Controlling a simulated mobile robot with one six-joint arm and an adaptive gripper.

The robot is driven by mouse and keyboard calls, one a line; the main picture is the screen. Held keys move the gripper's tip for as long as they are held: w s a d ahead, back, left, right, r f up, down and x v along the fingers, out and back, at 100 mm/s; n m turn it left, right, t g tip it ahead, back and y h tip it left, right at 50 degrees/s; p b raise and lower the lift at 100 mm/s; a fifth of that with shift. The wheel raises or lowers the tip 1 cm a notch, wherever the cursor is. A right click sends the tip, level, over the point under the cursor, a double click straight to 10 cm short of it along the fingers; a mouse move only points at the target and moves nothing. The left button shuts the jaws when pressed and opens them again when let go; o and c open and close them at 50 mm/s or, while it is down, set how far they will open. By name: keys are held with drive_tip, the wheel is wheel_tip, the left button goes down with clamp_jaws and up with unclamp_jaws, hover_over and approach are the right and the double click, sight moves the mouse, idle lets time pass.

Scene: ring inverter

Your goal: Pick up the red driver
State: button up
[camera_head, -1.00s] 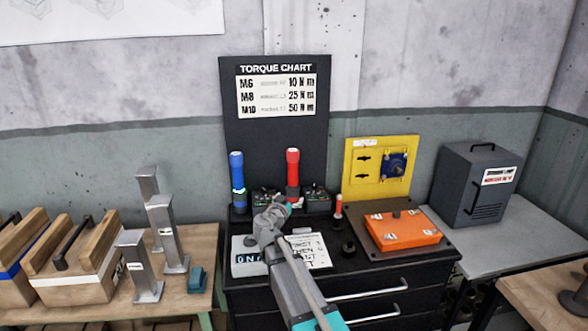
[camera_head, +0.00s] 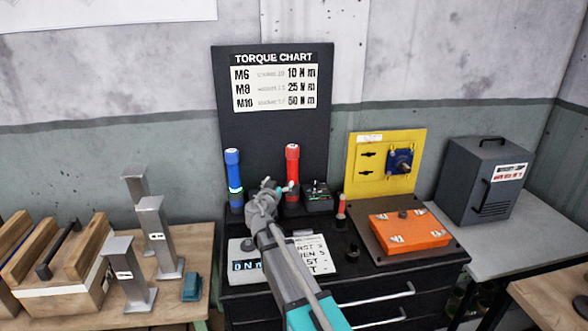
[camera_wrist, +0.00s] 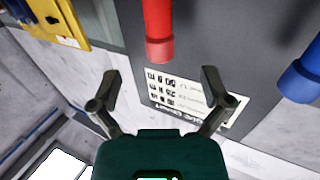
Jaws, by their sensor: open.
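The red driver (camera_head: 292,168) stands upright at the back of the black cabinet, in front of the dark torque chart board. My gripper (camera_head: 272,190) is just in front of it and to its left, apart from it as far as I can tell. In the wrist view, which is turned upside down, the red driver (camera_wrist: 158,28) hangs down from the top edge. Its end lies beyond my open gripper's fingertips (camera_wrist: 162,82), roughly centred between them. Nothing is between the fingers.
A blue driver (camera_head: 234,178) stands to the left of the red one. A black dial device (camera_head: 319,196) sits close on the right. Further right are a yellow panel (camera_head: 362,160) and an orange box (camera_head: 408,230). A white card (camera_head: 316,256) lies in front.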

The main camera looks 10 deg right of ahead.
sight(291, 165)
drive_tip(key=shift+w, duration=0.1)
drive_tip(key=shift+x, duration=4.25)
drive_tip(key=shift+d, duration=0.2)
drive_tip(key=shift+x, duration=2.5)
drive_tip(key=shift+d, duration=0.1)
clamp_jaws()
